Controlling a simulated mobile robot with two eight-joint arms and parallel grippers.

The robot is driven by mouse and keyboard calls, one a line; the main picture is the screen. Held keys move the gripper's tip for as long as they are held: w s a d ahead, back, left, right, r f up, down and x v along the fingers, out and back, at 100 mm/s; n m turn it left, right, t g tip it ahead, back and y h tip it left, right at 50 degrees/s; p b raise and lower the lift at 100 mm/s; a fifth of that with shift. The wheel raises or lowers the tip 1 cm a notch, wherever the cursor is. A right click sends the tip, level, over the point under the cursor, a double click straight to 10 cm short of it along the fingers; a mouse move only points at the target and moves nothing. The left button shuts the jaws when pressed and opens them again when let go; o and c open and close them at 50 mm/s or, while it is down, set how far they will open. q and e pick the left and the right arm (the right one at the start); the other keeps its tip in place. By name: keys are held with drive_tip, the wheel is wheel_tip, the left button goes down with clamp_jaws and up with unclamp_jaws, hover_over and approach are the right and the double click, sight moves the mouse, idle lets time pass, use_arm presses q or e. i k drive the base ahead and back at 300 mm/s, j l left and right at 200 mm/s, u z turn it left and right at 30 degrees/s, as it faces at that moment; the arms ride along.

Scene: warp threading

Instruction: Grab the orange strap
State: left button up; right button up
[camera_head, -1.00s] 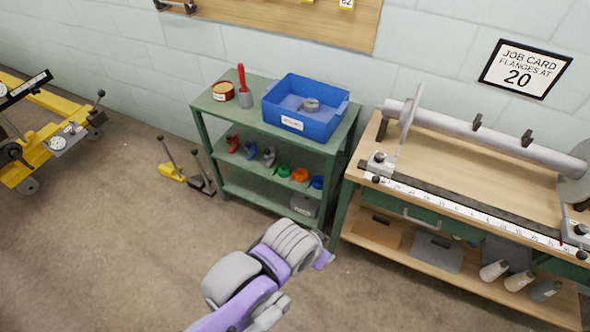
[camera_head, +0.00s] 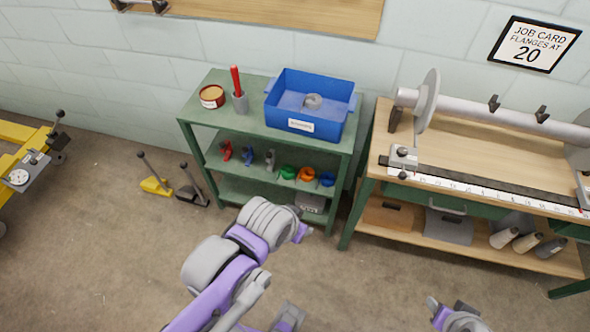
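The orange strap (camera_head: 306,174) is a small coiled piece on the middle shelf of the green rack. It sits between a green coil (camera_head: 288,172) on its left and a blue coil (camera_head: 327,179) on its right. My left arm reaches up from the bottom, and its grey ringed end with a small purple tip is below the rack in the picture, apart from the strap. I cannot make out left gripper fingers or their opening.
The rack (camera_head: 190,125) holds a blue bin (camera_head: 310,105) on top, and red, blue and grey tools left of the coils. A wooden workbench (camera_head: 480,150) with a roller stands close on the right. Yellow equipment (camera_head: 25,165) is far left. Floor before the rack is open.

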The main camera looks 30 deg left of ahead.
sight(307, 175)
drive_tip(key=k+j, duration=0.1)
drive_tip(key=j, duration=1.8)
